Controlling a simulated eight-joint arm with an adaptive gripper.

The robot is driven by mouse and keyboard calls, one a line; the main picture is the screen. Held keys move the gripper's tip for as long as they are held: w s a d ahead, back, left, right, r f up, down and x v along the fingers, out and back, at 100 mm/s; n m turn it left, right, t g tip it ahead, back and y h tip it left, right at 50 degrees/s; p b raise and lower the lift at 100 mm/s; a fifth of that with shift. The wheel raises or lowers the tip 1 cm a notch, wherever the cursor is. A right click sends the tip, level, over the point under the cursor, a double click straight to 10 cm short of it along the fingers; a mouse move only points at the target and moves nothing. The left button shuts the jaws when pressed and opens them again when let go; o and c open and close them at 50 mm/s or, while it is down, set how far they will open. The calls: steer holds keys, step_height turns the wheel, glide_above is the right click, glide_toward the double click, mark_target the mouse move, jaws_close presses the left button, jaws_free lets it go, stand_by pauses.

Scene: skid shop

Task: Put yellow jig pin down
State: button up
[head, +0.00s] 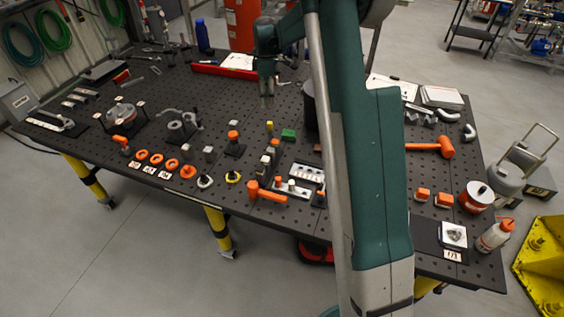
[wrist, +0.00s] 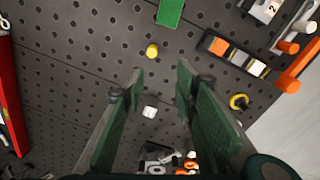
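The yellow jig pin (head: 269,127) stands on the dark perforated table, near a green block (head: 288,134). In the wrist view the pin (wrist: 152,50) shows from above as a round yellow top, just beyond the fingertips and between their lines. My gripper (head: 266,98) is above the table near the pin, pointing down. In the wrist view its two green fingers (wrist: 160,72) are spread apart, with nothing seen gripped between them. A small pale piece (wrist: 149,112) shows in the gap, seemingly down on the table.
The green block (wrist: 170,12) lies beyond the pin. A red tray (head: 225,71) lies towards the back. Bare table surrounds the pin.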

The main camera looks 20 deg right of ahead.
steer(key=s+a+r+m+t, duration=0.25)
steer(key=s+a+r, duration=0.25)
steer(key=s+r, duration=0.5)
steer(key=s+a+r+m+t, duration=0.1)
steer(key=s+a+r+m, duration=0.35)
steer(key=s+r, duration=0.6)
steer(key=s+a+f+m+t, duration=0.1)
steer(key=s+a+f+m, duration=0.1)
steer(key=s, duration=0.8)
steer(key=s+a+f+m+t, duration=0.1)
steer(key=s+a+m, duration=0.1)
steer(key=s, duration=0.8)
steer(key=s+a+f+m+t, duration=0.1)
steer(key=s+a+f+m, duration=0.1)
steer(key=s, duration=0.8)
steer(key=shift+s+a+f+m, duration=0.25)
steer(key=shift+a+f+m, duration=0.05)
steer(key=shift+a+f, duration=0.1)
step_height(320, 180, down, 27)
steer(key=b, duration=2.6)
steer(key=shift+r+b, duration=0.15)
steer(key=shift+b, duration=0.25)
